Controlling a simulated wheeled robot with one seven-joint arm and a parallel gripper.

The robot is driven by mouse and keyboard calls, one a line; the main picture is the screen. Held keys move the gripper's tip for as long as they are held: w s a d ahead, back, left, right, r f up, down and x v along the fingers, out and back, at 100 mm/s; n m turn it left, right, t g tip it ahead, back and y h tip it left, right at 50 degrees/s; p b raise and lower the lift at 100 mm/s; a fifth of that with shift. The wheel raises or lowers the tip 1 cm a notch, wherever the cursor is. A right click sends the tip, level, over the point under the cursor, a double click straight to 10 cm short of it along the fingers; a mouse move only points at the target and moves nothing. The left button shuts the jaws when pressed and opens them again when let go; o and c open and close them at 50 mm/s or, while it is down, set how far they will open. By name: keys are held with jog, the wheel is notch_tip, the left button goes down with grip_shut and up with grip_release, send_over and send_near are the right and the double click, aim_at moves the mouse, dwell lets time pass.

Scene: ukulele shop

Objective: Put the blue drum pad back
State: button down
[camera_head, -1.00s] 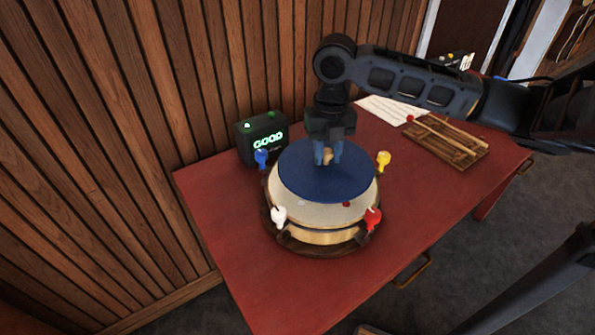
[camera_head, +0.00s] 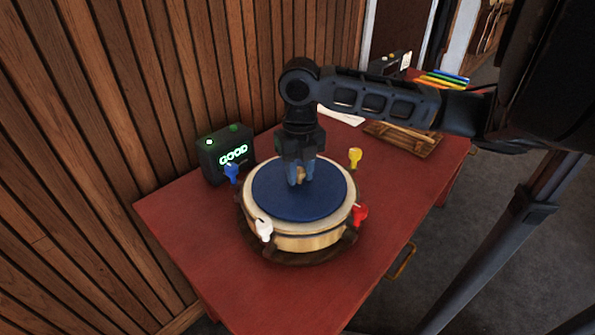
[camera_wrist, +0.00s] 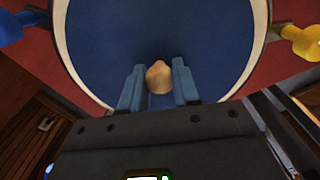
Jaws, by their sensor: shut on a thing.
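The blue drum pad (camera_head: 290,205) is a flat round disc with a small tan knob (camera_wrist: 158,80) on it. It lies over the top of the wooden drum (camera_head: 305,243), inside a cream rim, and looks level and roughly centred. Whether it fully touches the drum cannot be told. My gripper (camera_head: 301,182) points down over the pad, its blue fingers shut on the knob. In the wrist view the pad (camera_wrist: 115,45) fills most of the cream ring, and its near part is hidden by my gripper.
Blue (camera_head: 231,172), yellow (camera_head: 355,157), white (camera_head: 264,229) and red (camera_head: 359,214) keys stand around the drum. A black box (camera_head: 226,152) reading "GOOD" stands behind left. A wooden rack (camera_head: 405,139) lies at the back right. The red table (camera_head: 200,240) is bare at front left.

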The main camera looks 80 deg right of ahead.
aim_at(300, 170)
jog(key=c, duration=0.8)
grip_release()
jog(key=shift+f, duration=0.1)
notch_tip(300, 170, up, 12)
jog(key=shift+r, duration=0.2)
